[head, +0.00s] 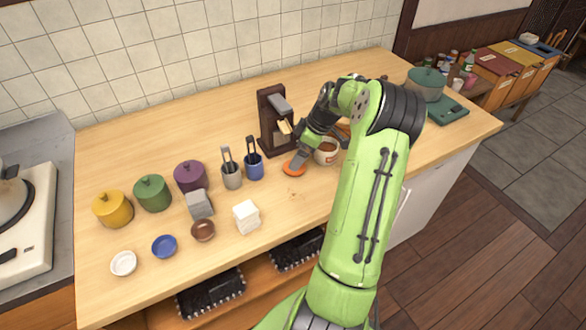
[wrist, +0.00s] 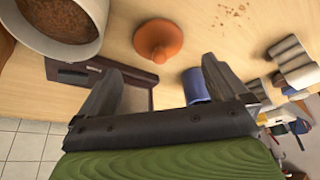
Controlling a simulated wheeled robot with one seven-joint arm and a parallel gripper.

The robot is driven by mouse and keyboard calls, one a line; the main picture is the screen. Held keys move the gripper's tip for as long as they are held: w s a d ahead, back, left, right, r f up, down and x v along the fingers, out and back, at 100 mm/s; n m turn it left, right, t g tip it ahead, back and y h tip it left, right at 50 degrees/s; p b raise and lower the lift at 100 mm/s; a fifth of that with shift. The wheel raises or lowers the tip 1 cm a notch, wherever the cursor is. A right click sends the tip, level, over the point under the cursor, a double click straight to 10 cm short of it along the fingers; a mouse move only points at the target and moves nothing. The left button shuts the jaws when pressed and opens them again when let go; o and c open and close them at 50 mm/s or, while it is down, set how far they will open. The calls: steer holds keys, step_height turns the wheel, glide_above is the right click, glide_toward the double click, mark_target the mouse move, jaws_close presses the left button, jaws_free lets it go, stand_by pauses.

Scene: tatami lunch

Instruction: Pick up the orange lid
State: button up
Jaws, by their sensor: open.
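The orange lid (head: 293,170) lies on the wooden counter in the head view, at the tip of my gripper (head: 299,160). In the wrist view the orange lid (wrist: 157,38), round with a small knob, lies just beyond the gap between the two fingertips of my gripper (wrist: 162,65). The gripper is open and nothing is between its fingers. In the head view part of the lid's surroundings is hidden by my gripper and arm.
A white pot with brown contents (head: 326,153) stands right beside the lid, and it also shows in the wrist view (wrist: 52,40). A dark stand (head: 268,115) is behind. A blue cup (head: 254,168) and grey cup (head: 231,176) stand left.

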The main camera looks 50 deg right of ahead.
steer(key=b+x, duration=0.1)
steer(key=x, duration=0.4)
steer(key=shift+f, duration=0.25)
steer(key=shift+r, duration=0.1)
steer(key=shift+c, duration=0.5)
steer(key=c, duration=0.9)
